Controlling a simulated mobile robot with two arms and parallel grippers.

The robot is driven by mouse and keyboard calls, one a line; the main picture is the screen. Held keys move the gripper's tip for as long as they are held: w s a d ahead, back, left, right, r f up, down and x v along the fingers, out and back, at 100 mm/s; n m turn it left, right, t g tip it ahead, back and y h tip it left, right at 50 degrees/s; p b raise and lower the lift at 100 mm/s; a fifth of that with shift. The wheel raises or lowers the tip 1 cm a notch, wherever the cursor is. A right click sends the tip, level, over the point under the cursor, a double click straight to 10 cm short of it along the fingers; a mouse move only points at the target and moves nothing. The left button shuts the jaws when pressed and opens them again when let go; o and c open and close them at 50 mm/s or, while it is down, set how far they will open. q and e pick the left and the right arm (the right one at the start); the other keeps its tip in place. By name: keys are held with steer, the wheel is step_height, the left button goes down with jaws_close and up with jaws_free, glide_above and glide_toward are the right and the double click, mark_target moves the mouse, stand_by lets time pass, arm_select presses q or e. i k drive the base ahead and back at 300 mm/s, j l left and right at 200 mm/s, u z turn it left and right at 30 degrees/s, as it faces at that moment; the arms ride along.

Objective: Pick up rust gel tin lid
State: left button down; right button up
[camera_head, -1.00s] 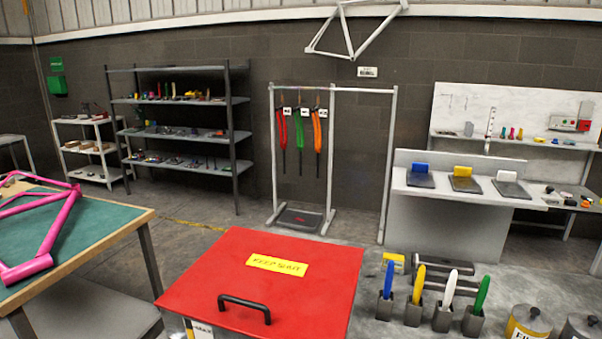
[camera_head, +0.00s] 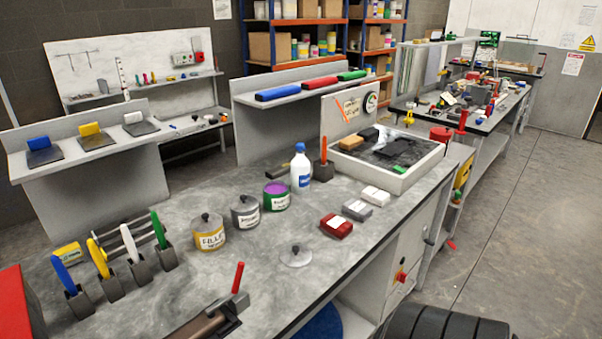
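A round, pale grey lid (camera_head: 296,255) with a dark knob on top lies flat on the grey workbench (camera_head: 240,268), near its front edge. It is the only loose lid I see. Behind it stands a tin with a purple top (camera_head: 276,196) and no knobbed lid on it; its label is too small to read. To its left are a grey tin (camera_head: 245,213) and a tin labelled like "FILLER" (camera_head: 210,235), both with knobbed lids on.
Left of the tins, several coloured-handled tools stand in grey holders (camera_head: 138,272). The bench around the lid is clear.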

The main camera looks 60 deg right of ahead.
mark_target(295, 255)
steer(key=z, duration=1.6)
